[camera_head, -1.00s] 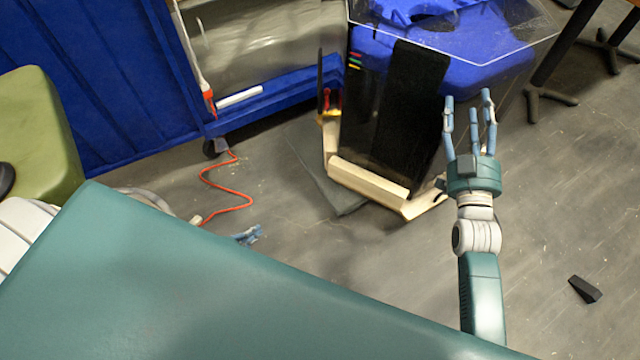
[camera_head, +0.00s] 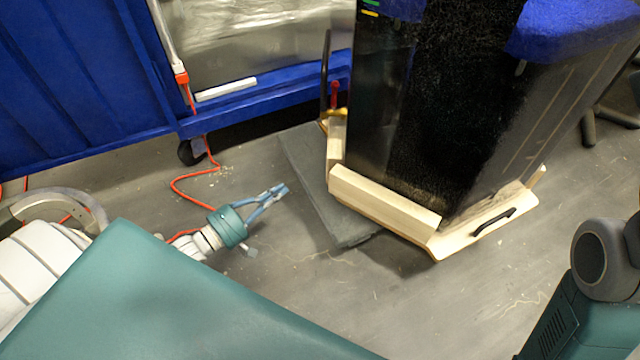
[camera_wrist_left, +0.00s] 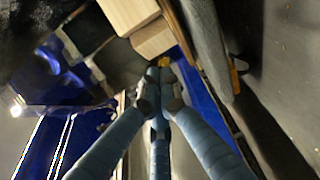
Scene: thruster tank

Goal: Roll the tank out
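The tank (camera_head: 475,110) is a tall, dark, many-sided body with blue inside its upper part. It stands upright on a pale wooden base (camera_head: 385,198) with a black handle (camera_head: 493,223) on its front right side. My left gripper (camera_head: 279,190) is left of the base and apart from it, above the floor. Its blue fingers come together at the tips and hold nothing that I can see. In the left wrist view the fingertips (camera_wrist_left: 158,75) also meet, with wooden blocks (camera_wrist_left: 135,22) beyond. Part of my right arm shows at the lower right; its gripper is out of view.
A dark flat slab (camera_head: 325,195) lies on the floor against the base's left side. A blue wheeled cart (camera_head: 265,107) stands behind, left of the tank. An orange cord (camera_head: 190,186) lies near its caster. The floor in front of the base is clear.

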